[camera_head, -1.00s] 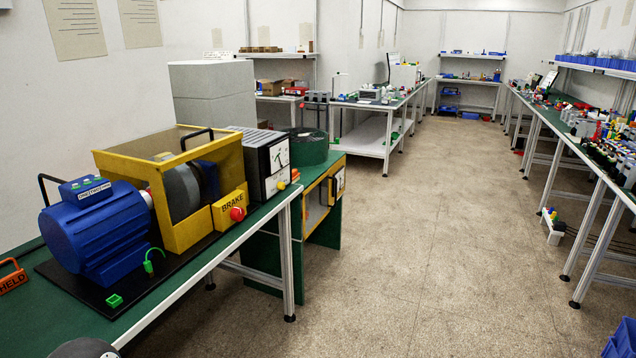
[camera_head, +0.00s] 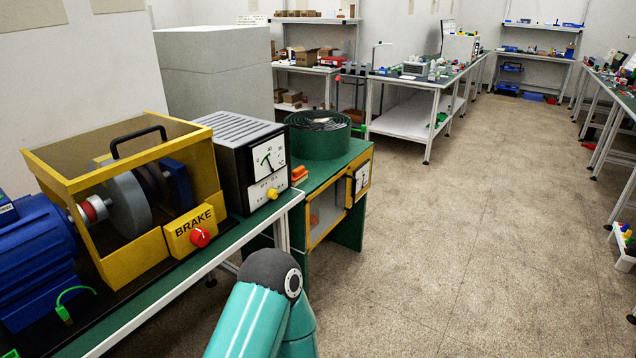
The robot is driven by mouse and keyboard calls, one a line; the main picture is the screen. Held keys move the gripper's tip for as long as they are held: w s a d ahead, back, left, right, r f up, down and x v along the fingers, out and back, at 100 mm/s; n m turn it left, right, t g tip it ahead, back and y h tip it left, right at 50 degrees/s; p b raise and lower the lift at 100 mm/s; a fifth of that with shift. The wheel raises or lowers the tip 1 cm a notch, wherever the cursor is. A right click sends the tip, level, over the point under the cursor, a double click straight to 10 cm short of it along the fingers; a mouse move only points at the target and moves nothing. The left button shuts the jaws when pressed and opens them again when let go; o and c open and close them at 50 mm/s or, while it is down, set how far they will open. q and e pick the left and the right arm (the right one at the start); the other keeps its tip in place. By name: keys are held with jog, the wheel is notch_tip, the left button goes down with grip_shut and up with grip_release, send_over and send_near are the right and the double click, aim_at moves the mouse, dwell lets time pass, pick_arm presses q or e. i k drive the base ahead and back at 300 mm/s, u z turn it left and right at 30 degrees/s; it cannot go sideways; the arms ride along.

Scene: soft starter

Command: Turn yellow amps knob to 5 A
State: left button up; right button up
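A small yellow knob (camera_head: 272,193) is on the lower front of a grey and black meter box (camera_head: 231,158), below its white dial face (camera_head: 267,160) with a dark needle. The box stands on the green bench beside the yellow brake housing. The scale marks around the knob are too small to read, so its setting cannot be told. A teal link of my arm with a dark rounded joint rises at the bottom middle, in front of the bench edge. Neither gripper is in view.
The yellow brake housing (camera_head: 131,260) with a red knob (camera_head: 200,237) and a blue motor (camera_head: 35,262) stand left of the meter box. A dark green coil (camera_head: 318,137) sits on a green cabinet (camera_head: 335,159) to its right.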

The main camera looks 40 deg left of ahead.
aim_at(272, 193)
jog(key=u, duration=0.45)
jog(key=i, duration=1.4)
jog(key=u, duration=0.85)
jog(key=k, duration=0.65)
jog(key=u, duration=0.2)
jog(key=i, duration=0.7)
jog(key=z, duration=0.1)
